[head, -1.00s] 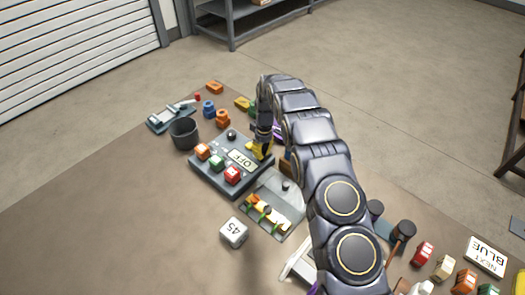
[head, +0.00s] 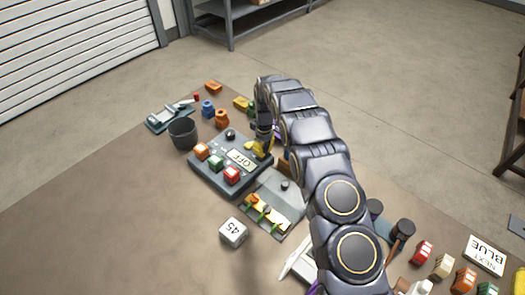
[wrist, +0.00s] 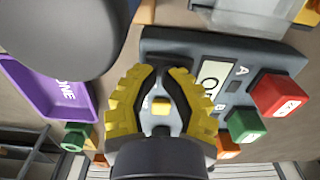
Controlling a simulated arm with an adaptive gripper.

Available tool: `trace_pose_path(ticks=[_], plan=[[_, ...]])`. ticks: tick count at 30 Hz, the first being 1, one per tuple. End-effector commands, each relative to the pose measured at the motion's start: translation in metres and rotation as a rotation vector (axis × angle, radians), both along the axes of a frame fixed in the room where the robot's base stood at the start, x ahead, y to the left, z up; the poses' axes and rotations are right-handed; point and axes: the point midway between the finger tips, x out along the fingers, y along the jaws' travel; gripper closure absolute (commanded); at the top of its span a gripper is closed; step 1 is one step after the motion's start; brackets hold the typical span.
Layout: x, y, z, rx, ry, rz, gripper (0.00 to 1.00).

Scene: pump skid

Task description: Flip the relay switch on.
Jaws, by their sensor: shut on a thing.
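The relay switch panel (head: 205,178) is a dark grey box on the table, with a white label (head: 240,160) reading OFF. Red (head: 231,175), green (head: 216,164) and orange (head: 201,151) blocks sit along its near side, and a black knob (head: 230,134) stands at its far corner. My gripper (head: 262,147) is at the panel's right end, pointing down. In the wrist view its yellow fingers (wrist: 163,82) are closed around a small part of the panel, apparently the switch lever; the fingers largely hide it. The label (wrist: 212,82) is partly covered there.
A dark cup (head: 183,133) stands left of the panel. A grey plate (head: 283,193) with coloured parts and a white cube (head: 232,231) marked 45 are in front. A purple bin (wrist: 50,92) is close beside my gripper in the wrist view. The table's left front is clear.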

Motion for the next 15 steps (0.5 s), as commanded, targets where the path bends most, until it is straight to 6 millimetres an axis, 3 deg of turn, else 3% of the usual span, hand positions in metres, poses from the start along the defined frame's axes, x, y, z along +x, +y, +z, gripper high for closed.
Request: trace_pose_path(ticks=[4,8,15], plan=[[-0.002,-0.005,-0.003,-0.006,0.010,-0.003,1.00],[0.000,-0.005,0.008,-0.004,0.006,-0.003,1.00],[0.006,-0.007,0.061,-0.001,-0.006,-0.002,1.00]])
